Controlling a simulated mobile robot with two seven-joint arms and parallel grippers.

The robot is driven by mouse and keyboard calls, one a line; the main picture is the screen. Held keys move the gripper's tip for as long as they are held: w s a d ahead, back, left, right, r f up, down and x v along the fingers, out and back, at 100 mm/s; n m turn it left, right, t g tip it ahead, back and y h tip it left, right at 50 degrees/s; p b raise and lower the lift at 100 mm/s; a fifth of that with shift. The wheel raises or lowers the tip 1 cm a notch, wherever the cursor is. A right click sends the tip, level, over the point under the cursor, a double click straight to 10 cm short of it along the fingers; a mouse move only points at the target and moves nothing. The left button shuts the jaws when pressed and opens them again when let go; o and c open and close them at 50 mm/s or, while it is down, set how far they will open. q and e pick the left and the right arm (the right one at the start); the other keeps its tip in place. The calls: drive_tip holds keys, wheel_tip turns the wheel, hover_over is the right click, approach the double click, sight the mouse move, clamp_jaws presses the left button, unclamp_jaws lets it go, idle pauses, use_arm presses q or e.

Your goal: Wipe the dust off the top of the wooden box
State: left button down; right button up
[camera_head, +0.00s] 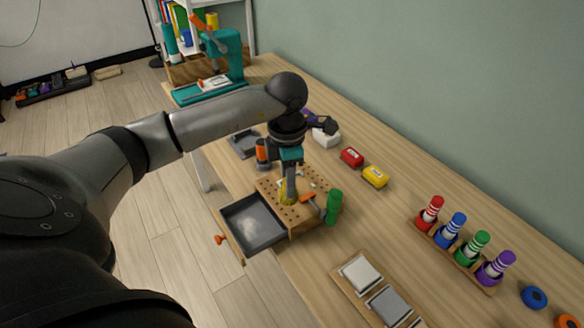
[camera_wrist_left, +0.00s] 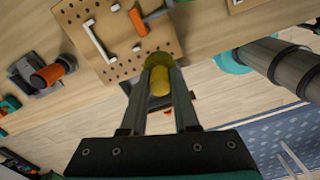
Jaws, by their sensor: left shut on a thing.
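The wooden box (camera_head: 270,185) with a perforated top stands on the bench; its top also shows in the left wrist view (camera_wrist_left: 75,20). A grey drawer (camera_head: 253,222) is at its front left side. My left gripper (camera_head: 288,192) points down at the top's near-left part, shut on a small yellow object (camera_head: 286,197). In the left wrist view, this yellow object (camera_wrist_left: 159,80) sits between the fingertips, at the edge of the box top. I cannot tell whether it touches the top. I cannot make out dust. My right gripper is not in view.
An orange-handled tool (camera_head: 308,198) and a white bar (camera_wrist_left: 97,40) lie on the box top. A green cylinder (camera_head: 333,207) stands close beside it. Red (camera_head: 352,157) and yellow (camera_head: 376,176) blocks lie behind; a marker rack (camera_head: 455,245) is at right.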

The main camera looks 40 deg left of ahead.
use_arm(q)
drive_tip(key=shift+r+p, duration=0.45)
drive_tip(key=shift+r, duration=0.5)
drive_tip(key=shift+r+p, duration=0.3)
drive_tip(key=shift+r, duration=0.15)
